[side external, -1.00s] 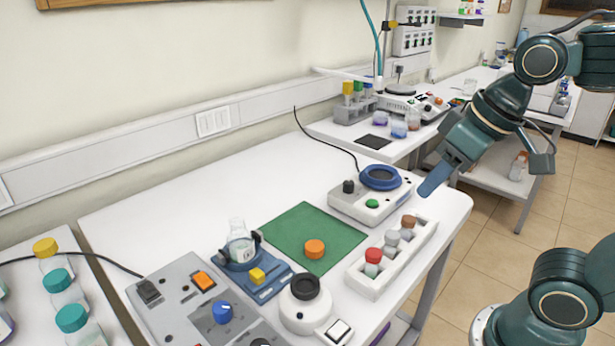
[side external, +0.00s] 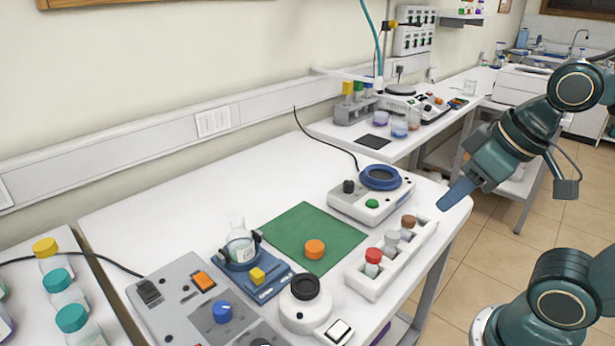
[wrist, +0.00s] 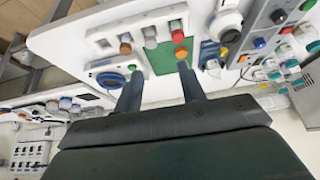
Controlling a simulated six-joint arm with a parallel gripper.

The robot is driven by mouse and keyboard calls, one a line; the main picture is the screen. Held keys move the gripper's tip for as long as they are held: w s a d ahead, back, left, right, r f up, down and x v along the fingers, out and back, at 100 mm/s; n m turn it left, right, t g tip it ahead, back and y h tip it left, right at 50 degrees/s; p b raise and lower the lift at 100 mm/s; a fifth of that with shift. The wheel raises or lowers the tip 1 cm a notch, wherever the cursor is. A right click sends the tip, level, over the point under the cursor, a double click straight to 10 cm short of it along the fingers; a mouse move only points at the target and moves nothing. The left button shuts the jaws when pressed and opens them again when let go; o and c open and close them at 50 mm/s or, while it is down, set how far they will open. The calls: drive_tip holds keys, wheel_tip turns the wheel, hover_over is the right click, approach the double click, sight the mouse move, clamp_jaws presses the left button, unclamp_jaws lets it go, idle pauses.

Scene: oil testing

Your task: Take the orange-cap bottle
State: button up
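The orange cap (side external: 315,248) shows on the green mat (side external: 335,236) in the side view, seen from above; little or no bottle body shows beneath it. In the wrist view the orange cap (wrist: 181,54) lies just beyond the tip of the right-hand finger. My gripper (side external: 457,193) is in the air off the right edge of the table, well apart from the orange cap. In the wrist view its two fingers (wrist: 159,71) are spread with nothing between them.
A white rack (side external: 372,287) with red, grey and brown caps stands right of the mat, on my gripper's side. A blue-topped device (side external: 372,206) is behind it. A blue stand with a flask (side external: 240,246) and a white round device (side external: 305,312) are nearby.

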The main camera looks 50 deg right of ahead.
idle(0.4)
drive_tip(key=o, duration=0.8)
